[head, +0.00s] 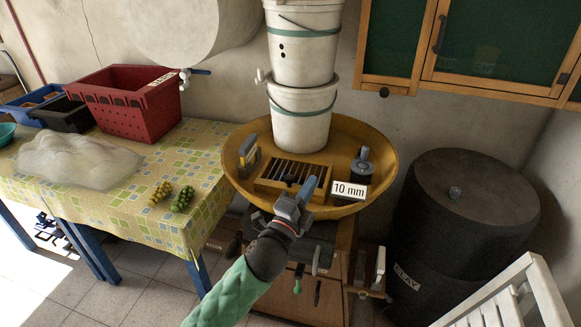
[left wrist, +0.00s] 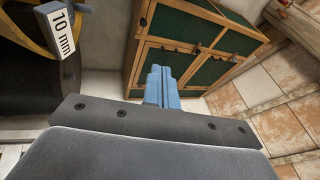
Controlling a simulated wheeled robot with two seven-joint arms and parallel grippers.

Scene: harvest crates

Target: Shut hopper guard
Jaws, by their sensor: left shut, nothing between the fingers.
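The hopper is a round yellow pan (head: 373,189) in the head view. In its middle is a yellow frame with a dark slotted grid (head: 296,170), which looks like the guard. I cannot tell whether it is fully down. My left gripper (head: 308,188) has blue fingers, shut and empty, in front of the grid's right part in the head view. Whether it touches the pan is unclear. In the left wrist view the shut fingers (left wrist: 162,86) point toward a cabinet, with the pan's edge (left wrist: 28,36) at upper left. My right gripper is not in view.
Two stacked white buckets (head: 303,118) stand at the pan's back. A 10 mm sign (head: 349,191) and a dark knob (head: 361,168) are at its right. A black barrel (head: 462,225) stands to the right, a cloth-covered table (head: 207,150) with a red crate (head: 128,108) to the left.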

